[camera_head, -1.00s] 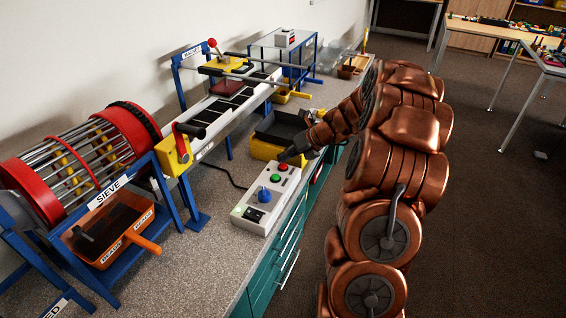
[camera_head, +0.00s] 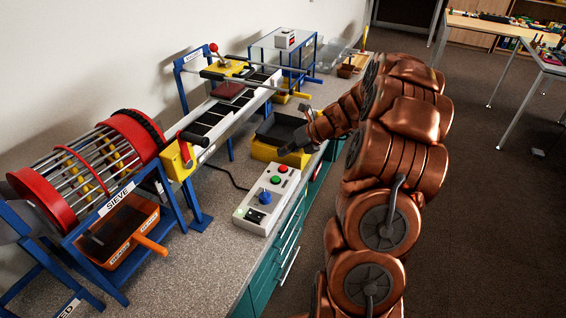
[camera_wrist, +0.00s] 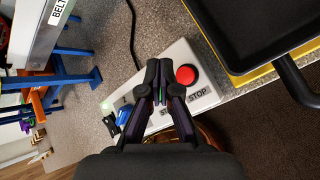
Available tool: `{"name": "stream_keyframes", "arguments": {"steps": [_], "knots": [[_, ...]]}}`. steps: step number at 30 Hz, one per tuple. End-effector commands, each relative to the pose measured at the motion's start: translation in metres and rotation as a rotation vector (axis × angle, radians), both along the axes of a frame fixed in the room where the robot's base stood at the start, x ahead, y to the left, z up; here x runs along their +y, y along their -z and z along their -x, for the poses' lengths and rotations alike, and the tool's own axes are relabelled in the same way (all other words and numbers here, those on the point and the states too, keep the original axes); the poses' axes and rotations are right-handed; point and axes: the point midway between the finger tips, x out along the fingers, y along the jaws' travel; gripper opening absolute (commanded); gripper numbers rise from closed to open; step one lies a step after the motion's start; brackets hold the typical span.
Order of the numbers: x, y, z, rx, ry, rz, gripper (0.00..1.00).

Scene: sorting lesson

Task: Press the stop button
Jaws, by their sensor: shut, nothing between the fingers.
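The grey control box (camera_head: 253,211) lies on the counter in the head view, with a red button (camera_head: 283,169), a green button (camera_head: 276,180) and a blue knob (camera_head: 265,197) on top. The red button (camera_wrist: 186,74) has the label STOP beside it in the wrist view. My gripper (camera_head: 283,151) is shut and empty, above the far end of the box. In the wrist view my fingertips (camera_wrist: 159,66) are together, just left of the red button and apart from it in the picture. My fingers hide most of the green button there.
A yellow bin with a black tray (camera_head: 279,130) stands just behind the box. A conveyor (camera_head: 215,112) and the red sieve drum (camera_head: 85,165) stand to the left. A cable runs behind the box.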

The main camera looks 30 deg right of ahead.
Motion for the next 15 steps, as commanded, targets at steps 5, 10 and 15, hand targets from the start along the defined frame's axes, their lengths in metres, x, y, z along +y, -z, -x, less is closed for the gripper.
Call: {"name": "stream_keyframes", "arguments": {"steps": [5,10,15], "knots": [[0.000,-0.016,0.000,0.000,0.000,0.000,0.00],[0.000,-0.020,0.000,0.000,-0.001,-0.001,0.00],[0.000,-0.019,0.000,0.000,0.000,0.000,0.00]]}}
